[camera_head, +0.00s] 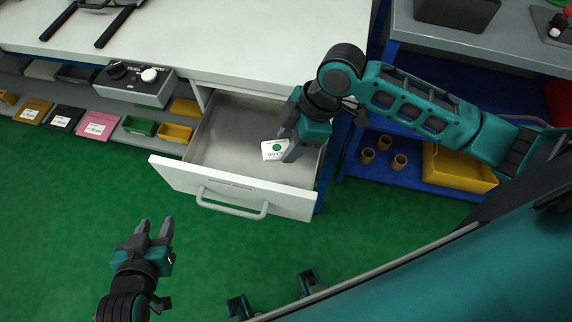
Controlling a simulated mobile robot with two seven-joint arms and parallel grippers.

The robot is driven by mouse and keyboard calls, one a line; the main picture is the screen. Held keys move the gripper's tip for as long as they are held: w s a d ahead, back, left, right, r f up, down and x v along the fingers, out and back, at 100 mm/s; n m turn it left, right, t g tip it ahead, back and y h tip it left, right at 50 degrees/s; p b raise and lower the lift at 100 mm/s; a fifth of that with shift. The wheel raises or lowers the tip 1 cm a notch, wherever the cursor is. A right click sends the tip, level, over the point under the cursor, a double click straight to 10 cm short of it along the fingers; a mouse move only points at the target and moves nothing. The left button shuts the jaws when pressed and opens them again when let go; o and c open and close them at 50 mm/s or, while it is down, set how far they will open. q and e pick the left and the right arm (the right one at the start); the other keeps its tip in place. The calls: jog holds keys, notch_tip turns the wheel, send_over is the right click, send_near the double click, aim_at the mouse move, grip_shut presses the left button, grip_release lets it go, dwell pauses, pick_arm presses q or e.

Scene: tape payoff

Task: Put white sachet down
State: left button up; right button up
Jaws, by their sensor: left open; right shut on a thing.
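The white sachet (273,150) has a green round mark and shows over the right part of the open drawer (222,133). My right gripper (291,147) is shut on the sachet at its right edge, and its fingers hide that edge. I cannot tell whether the sachet touches the drawer floor. The rest of the drawer floor that shows is bare grey. My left gripper (155,228) is open and empty, over the green floor in front of the drawer and to its left.
The drawer's front panel with a handle (232,204) sticks out below the white worktop (230,40). A control box (135,84) and small yellow and green bins sit left of the drawer. Brown cups (399,162) and a yellow crate (455,170) stand on a blue shelf at right.

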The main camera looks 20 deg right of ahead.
aim_at(284, 174)
notch_tip(284, 174, down, 11)
jog(key=shift+b, duration=1.05)
jog(key=shift+f, duration=0.1)
jog(key=o, duration=1)
jog(key=shift+o, duration=0.2)
jog(key=p+v, duration=0.2)
jog(key=v, duration=1)
jog(key=shift+r+p, duration=0.2)
jog(key=shift+p, duration=0.1)
